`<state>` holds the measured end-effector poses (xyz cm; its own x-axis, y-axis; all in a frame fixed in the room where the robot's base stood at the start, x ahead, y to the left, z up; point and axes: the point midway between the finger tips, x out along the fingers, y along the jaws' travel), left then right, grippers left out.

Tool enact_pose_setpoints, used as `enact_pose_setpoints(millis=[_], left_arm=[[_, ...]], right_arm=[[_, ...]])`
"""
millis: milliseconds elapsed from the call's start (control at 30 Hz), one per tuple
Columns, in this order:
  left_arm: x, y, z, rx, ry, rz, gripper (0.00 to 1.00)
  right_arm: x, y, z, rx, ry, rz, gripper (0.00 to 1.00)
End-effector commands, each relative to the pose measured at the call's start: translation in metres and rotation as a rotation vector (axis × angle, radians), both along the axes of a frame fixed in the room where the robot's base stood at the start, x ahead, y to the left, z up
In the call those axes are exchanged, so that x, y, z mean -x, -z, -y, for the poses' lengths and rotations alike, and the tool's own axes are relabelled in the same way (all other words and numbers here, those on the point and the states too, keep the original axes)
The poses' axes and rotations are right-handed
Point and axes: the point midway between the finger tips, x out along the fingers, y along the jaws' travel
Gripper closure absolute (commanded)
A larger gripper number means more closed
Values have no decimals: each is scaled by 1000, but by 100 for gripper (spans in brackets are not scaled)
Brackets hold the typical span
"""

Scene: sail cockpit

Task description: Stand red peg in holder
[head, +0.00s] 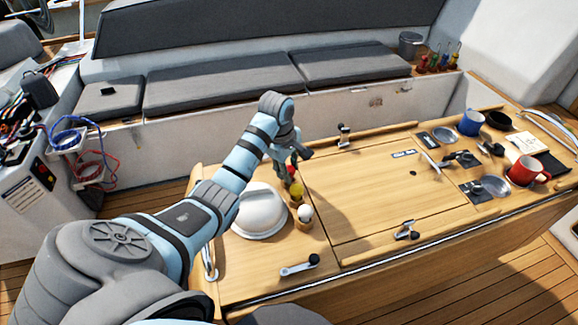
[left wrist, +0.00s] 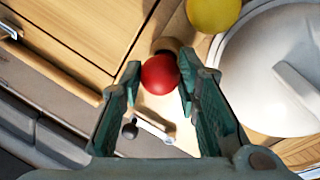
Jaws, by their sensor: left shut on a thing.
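My left gripper (head: 292,156) is over the near left part of the wooden table. It is shut on the red peg (head: 291,171), whose round red head also shows between the fingertips in the left wrist view (left wrist: 160,75). A brown round wooden part (left wrist: 167,46) shows just behind the red head. I cannot tell whether it belongs to the peg or the holder. A yellow ball-headed peg (head: 296,190) and a white ball-headed peg (head: 305,212) stand in line nearer to me, with a wooden base (head: 303,225) under the white one. My right gripper is out of view.
A white dome (head: 259,211) sits close to the left of the pegs. A black-knobbed latch (head: 300,266) lies in front. Blue (head: 471,122) and red (head: 528,170) mugs stand at the right. The middle tabletop is mostly clear.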

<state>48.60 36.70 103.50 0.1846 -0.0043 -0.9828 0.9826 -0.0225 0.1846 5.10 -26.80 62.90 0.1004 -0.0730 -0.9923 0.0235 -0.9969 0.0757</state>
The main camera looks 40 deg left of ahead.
Motion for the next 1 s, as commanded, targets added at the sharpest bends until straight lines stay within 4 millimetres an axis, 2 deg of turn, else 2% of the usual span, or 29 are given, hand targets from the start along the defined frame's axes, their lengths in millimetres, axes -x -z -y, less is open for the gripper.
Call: enact_pose_setpoints(millis=[467, 500, 633, 867, 1000], left_arm=[[0, 0, 0, 0, 0, 1, 94], [0, 0, 0, 0, 0, 1, 69], [0, 0, 0, 0, 0, 1, 48], [0, 0, 0, 0, 0, 1, 47], [0, 0, 0, 0, 0, 0, 27]], right_arm=[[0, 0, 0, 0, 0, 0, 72], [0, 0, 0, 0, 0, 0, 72], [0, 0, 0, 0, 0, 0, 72], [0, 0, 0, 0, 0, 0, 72], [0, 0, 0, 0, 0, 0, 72]])
